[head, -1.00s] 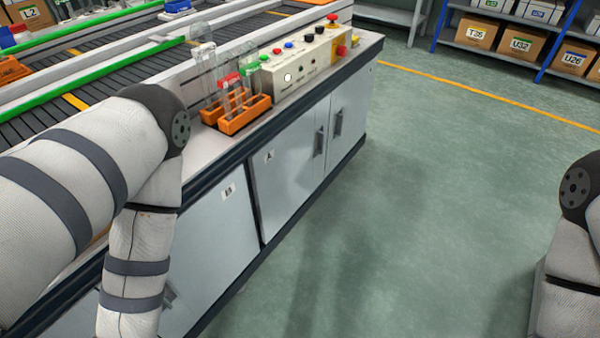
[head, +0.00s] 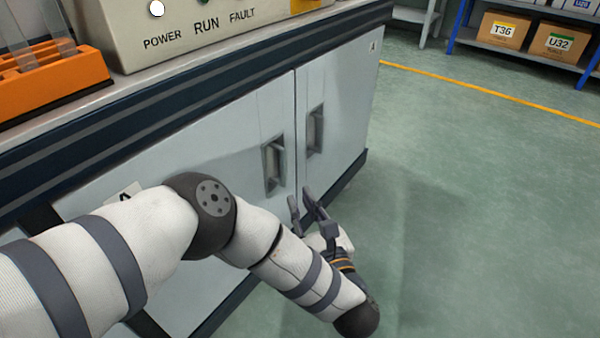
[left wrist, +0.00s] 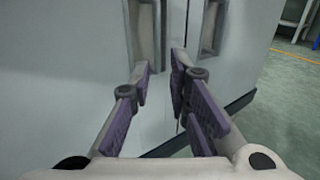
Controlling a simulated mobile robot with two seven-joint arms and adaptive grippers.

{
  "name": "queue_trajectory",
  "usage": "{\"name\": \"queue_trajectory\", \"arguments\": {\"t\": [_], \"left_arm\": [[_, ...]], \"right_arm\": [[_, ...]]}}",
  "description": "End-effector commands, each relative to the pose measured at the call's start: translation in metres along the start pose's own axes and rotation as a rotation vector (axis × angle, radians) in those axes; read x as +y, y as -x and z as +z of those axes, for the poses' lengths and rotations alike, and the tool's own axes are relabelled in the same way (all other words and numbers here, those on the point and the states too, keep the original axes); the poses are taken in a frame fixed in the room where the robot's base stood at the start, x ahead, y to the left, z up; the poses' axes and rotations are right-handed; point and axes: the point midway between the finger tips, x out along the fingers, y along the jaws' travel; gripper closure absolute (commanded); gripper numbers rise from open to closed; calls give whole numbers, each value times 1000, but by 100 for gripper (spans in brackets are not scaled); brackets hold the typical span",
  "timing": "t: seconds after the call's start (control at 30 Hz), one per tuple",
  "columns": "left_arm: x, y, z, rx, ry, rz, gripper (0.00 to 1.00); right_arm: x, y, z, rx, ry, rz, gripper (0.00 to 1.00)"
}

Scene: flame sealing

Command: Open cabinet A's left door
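Cabinet A's left door (head: 215,140) is a pale grey panel with an "A" label (head: 124,196), and it is shut. Its upright handle (head: 273,164) sits near the seam with the right door (head: 340,90); it also shows at the top of the left wrist view (left wrist: 146,35). The right door's handle (head: 315,130) stands just across the seam. My left gripper (head: 303,198) is open and empty, below the two handles and in front of the doors. In the left wrist view its fingers (left wrist: 160,85) point towards the doors, below the left handle. My right gripper is not in view.
A control box (head: 200,30) and an orange tube rack (head: 60,88) stand on the counter above the doors. Open green floor (head: 450,220) lies to the right. A shelf with boxes (head: 502,30) stands at the back right.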

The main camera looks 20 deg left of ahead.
Motion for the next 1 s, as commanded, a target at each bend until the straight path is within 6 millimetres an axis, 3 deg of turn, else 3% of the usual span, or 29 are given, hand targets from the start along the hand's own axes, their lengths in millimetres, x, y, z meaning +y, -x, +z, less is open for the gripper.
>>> {"name": "queue_trajectory", "arguments": {"t": [0.3,0.5,0.83,0.87,0.93,1.0], "left_arm": [[0,-74,1,-4,1,0,83],[0,-108,2,-1,-1,-2,83],[0,-117,5,-1,-1,-3,83],[0,-117,5,-1,-1,-4,86],[0,-117,5,-1,-1,-4,100],[0,-116,5,-1,-1,-4,100]], "right_arm": [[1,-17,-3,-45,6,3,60],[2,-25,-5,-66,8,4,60],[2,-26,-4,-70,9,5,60],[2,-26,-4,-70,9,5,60],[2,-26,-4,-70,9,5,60],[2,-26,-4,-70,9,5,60]]}}
